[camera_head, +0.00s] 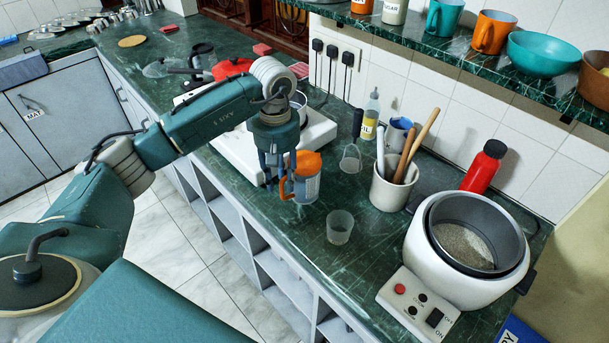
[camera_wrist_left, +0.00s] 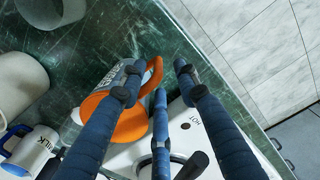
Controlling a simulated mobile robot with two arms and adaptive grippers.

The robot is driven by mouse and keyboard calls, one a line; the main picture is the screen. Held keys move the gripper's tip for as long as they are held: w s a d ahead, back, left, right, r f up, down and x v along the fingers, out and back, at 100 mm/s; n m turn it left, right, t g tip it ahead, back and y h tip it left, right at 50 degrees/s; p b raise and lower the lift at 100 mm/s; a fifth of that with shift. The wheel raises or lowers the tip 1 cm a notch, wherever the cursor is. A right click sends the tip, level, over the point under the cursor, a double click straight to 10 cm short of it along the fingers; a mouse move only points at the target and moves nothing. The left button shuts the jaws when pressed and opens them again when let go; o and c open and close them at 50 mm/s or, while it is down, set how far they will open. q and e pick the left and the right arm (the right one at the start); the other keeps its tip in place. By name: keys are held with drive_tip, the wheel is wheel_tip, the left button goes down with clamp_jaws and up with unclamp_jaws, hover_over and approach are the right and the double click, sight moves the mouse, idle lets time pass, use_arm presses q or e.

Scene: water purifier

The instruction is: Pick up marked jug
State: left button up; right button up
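The marked jug (camera_head: 307,186) stands upright on the green counter, with a blue-grey body, an orange lid and an orange handle on its left. In the left wrist view the jug (camera_wrist_left: 104,78) shows lettering on its side and its orange handle. My left gripper (camera_head: 279,183) points down at the handle side of the jug. In the wrist view its blue fingers (camera_wrist_left: 158,80) are spread apart, with the handle between them. Whether any finger touches the jug is unclear. My right gripper is not in view.
A clear glass (camera_head: 340,227) stands in front of the jug, and a utensil pot (camera_head: 391,189) is to its right. A white rice cooker (camera_head: 427,252) stands farther right. A white hob (camera_head: 240,147) lies behind the gripper. The counter's front edge is close.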

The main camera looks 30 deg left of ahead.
sight(283, 199)
use_arm(q)
drive_tip(key=f, duration=0.1)
drive_tip(key=f+p, duration=0.1)
drive_tip(key=f, duration=0.1)
drive_tip(key=f+p, duration=0.1)
drive_tip(key=f, duration=0.1)
drive_tip(key=shift+s+d, duration=0.2)
drive_tip(key=shift+s, duration=0.05)
drive_tip(key=shift+f, duration=0.25)
drive_tip(key=shift+w+f, duration=0.1)
drive_tip(key=shift+c, duration=0.8)
clamp_jaws()
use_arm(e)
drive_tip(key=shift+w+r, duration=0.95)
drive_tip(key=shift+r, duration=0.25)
